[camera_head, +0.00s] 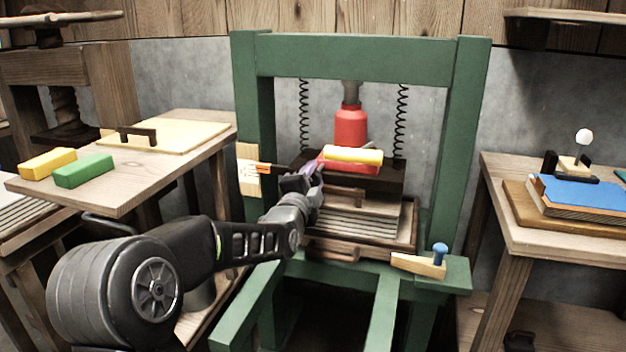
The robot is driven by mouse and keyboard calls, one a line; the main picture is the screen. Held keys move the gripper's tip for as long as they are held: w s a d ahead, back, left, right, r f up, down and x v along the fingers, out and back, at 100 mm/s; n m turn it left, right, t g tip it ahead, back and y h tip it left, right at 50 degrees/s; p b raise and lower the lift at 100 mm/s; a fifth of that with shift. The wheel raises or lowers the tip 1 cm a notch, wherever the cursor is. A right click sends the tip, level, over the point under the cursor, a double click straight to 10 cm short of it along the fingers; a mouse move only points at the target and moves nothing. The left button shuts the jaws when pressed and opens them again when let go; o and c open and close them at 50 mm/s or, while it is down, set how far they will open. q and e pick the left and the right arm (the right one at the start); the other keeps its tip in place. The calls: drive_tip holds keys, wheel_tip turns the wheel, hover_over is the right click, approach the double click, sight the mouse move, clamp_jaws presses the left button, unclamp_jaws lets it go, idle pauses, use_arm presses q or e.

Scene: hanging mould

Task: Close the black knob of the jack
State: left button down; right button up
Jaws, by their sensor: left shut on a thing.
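The red jack (350,127) stands upright inside the green press frame, under the top beam. A yellow cylinder (353,155) lies across the front of its red base. My left gripper (316,170) reaches in from the lower left to the left front of the jack's base. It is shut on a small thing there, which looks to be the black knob. The fingers and the dark plate behind hide the knob, so its turn cannot be read. My right gripper is out of view.
The green frame's left post (256,110) stands close to my left arm. Stacked boards (350,222) lie below the jack. A wooden block with a blue knob (440,254) sits on the press's right front. Side tables hold yellow and green blocks (84,171) and a blue-topped stack (585,192).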

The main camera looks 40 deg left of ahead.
use_arm(q)
drive_tip(key=m, duration=0.5)
drive_tip(key=shift+f, duration=0.15)
drive_tip(key=shift+m, duration=0.3)
drive_tip(key=c, duration=0.9)
unclamp_jaws()
drive_tip(key=v, duration=0.7)
drive_tip(key=shift+s+d, duration=0.15)
drive_tip(key=shift+s, duration=0.2)
drive_tip(key=shift+s, duration=0.1)
